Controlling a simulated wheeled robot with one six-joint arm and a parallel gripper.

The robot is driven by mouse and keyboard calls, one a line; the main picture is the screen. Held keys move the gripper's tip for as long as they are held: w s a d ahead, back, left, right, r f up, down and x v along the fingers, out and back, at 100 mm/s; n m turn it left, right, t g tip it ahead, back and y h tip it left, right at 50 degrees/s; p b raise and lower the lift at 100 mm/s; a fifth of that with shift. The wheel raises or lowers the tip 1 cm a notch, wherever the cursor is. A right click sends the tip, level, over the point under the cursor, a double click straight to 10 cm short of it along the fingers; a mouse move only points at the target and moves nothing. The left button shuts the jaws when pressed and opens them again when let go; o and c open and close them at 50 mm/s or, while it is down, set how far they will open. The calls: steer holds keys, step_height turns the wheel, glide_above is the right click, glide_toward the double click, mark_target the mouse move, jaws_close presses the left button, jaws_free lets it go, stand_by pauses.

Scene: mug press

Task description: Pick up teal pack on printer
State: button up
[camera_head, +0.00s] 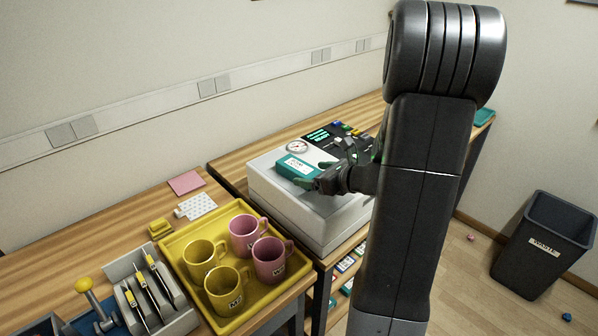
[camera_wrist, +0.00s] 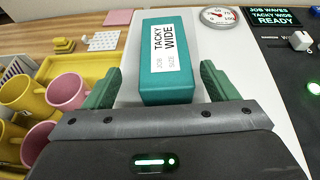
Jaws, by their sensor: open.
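The teal pack (camera_head: 298,167) lies on top of the white printer (camera_head: 318,215), near its dial end. In the wrist view the teal pack (camera_wrist: 168,58) shows a white label reading "TACKY WIDE". My gripper (camera_head: 318,180) is at the pack in the head view. In the wrist view my gripper (camera_wrist: 158,85) is open, with one green finger on each side of the pack's near end. A gap shows between the pack and each finger. The lower sides of the pack are partly hidden by my gripper.
A round gauge (camera_wrist: 219,15) and a dark control panel (camera_wrist: 275,30) are on the printer behind and right of the pack. A yellow tray (camera_head: 176,243) with several yellow and pink mugs stands at the left. A dark bin (camera_head: 543,243) stands on the floor at right.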

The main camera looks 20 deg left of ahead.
mark_target(304, 173)
steer(key=shift+w+d+f+p+x, duration=0.1)
steer(key=shift+p+x, duration=0.05)
steer(key=shift+x, duration=0.7)
steer(key=shift+w+d+f+p+x, duration=0.1)
steer(key=shift+f+x, duration=0.05)
steer(key=shift+x, duration=0.7)
steer(key=shift+w+d+f+p+x, duration=0.1)
steer(key=shift+p+x, duration=0.05)
steer(key=shift+x, duration=0.75)
steer(key=c, duration=1.3)
steer(key=shift+o, duration=0.2)
steer(key=shift+r, duration=0.1)
